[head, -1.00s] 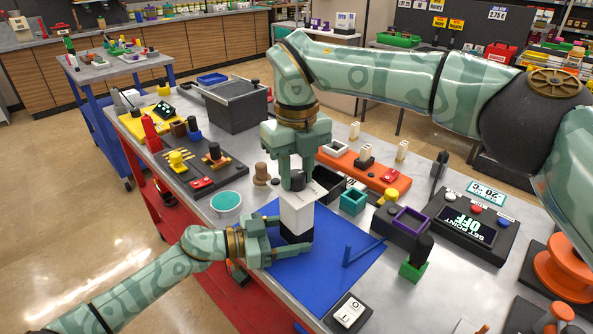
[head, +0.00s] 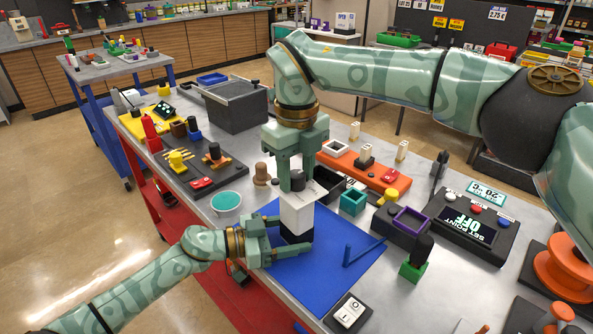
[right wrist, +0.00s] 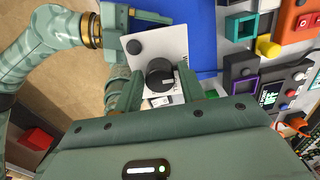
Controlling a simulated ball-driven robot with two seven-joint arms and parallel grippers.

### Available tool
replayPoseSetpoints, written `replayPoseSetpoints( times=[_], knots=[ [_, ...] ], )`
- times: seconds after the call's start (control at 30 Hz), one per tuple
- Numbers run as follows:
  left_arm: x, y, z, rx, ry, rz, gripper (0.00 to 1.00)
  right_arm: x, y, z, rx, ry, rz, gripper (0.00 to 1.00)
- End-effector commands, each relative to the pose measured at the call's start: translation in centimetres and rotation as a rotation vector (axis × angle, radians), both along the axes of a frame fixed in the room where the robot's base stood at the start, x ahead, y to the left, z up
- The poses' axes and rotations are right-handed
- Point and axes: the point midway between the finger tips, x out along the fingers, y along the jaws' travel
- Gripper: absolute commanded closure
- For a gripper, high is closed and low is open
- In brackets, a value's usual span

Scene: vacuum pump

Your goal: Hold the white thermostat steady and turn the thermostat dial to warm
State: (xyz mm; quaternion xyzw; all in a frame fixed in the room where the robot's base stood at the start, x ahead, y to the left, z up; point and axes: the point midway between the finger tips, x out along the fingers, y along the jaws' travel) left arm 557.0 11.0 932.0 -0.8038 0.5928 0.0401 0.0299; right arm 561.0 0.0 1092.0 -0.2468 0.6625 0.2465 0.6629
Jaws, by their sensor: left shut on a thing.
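The white thermostat (head: 296,213) stands upright on the blue mat (head: 332,262), with a black lower part. My left gripper (head: 291,233) is shut on its lower part from the left, one finger on each side. The black thermostat dial (right wrist: 160,77) is on the white top face, next to a smaller round black knob (right wrist: 134,47). My right gripper (head: 297,184) points down over the top face. Its fingers are open on either side of the dial, with gaps visible in the right wrist view. The dial's markings are mostly hidden.
A teal cup (head: 226,203) stands left of the thermostat. A purple-framed box (head: 408,222) and a teal square frame (head: 353,201) are to the right. A black set-point panel (head: 466,226) lies further right. The mat's right part is mostly clear, except for a blue stick piece.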

Motion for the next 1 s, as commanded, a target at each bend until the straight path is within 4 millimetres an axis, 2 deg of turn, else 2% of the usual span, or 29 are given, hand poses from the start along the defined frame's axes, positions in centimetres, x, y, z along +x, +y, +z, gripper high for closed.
replayPoseSetpoints(
  times=[0.3, 0.4, 0.47, 0.8, 1.0],
  knots=[
    [0.0, 0.0, 0.0, 0.0, 0.001, -0.001, 0.48, 0.0, 0.0, 0.1, 0.0, 0.0, -0.002, 0.48],
    [0.0, 0.0, 0.0, 0.0, 0.001, -0.001, 0.48, 0.0, 0.0, 0.8, -0.001, -0.001, -0.002, 0.48],
    [0.0, 0.0, 0.0, -0.001, 0.002, -0.001, 0.48, 0.0, 0.0, 1.7, -0.001, -0.002, -0.003, 0.48],
    [0.0, 0.0, 0.0, -0.001, 0.002, -0.001, 0.48, 0.1, 0.1, 9.3, 0.0, -0.004, -0.003, 0.48],
    [0.0, 0.0, 0.0, -0.001, 0.002, -0.001, 0.48, 0.1, 0.0, 11.6, -0.001, 0.0, -0.002, 0.48]
  ],
)
